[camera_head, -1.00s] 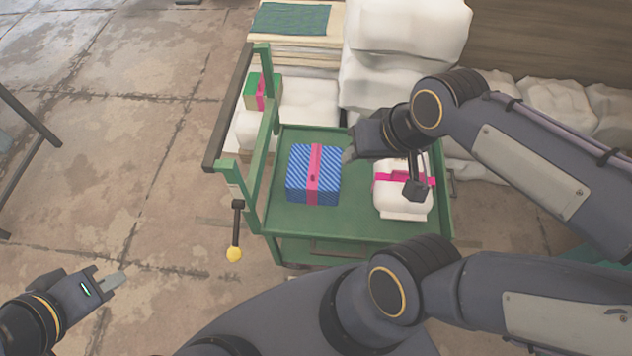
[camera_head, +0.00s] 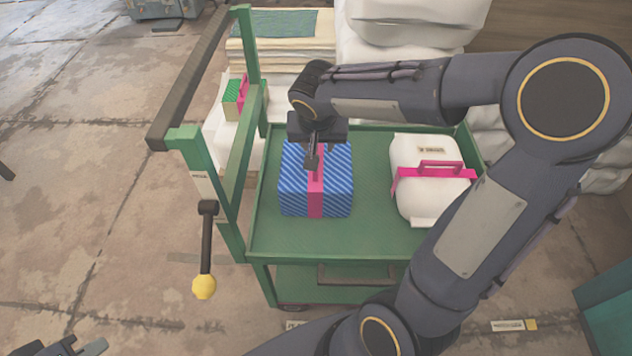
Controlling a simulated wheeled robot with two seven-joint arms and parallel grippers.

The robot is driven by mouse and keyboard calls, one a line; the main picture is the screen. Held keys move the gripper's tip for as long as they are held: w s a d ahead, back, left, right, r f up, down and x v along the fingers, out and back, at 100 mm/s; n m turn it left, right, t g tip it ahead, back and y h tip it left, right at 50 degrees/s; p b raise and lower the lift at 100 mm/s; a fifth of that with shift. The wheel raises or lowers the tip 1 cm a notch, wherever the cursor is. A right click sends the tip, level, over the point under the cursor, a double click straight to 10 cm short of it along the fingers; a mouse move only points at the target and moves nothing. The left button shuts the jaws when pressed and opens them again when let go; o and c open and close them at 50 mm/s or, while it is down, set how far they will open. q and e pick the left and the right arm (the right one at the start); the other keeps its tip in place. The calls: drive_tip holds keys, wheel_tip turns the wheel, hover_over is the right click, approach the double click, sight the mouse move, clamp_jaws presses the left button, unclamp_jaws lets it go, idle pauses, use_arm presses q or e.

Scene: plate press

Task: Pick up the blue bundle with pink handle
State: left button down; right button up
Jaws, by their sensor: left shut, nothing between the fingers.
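The blue striped bundle (camera_head: 335,185) sits on the left part of the green cart's top. A pink band runs down its middle. Its pink handle is mostly hidden behind my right gripper. My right gripper (camera_head: 312,163) points down over the bundle's top, at the band. I cannot tell whether its fingers are open or shut, or whether they touch the handle. My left gripper (camera_head: 92,348) is shut and empty, partly in view at the bottom left corner, far from the bundle.
A white bundle with a pink handle (camera_head: 428,165) stands on the right of the green cart (camera_head: 375,240). The cart has a rail at the left and a yellow-knobbed lever (camera_head: 204,287). A green box (camera_head: 232,97) and white sacks (camera_head: 405,55) lie behind.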

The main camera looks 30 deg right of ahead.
drive_tip(key=b+x, duration=0.1)
drive_tip(key=x, duration=0.4)
drive_tip(key=shift+w+a+f+b, duration=0.15)
drive_tip(key=shift+f+b, duration=0.2)
clamp_jaws()
idle(1.3)
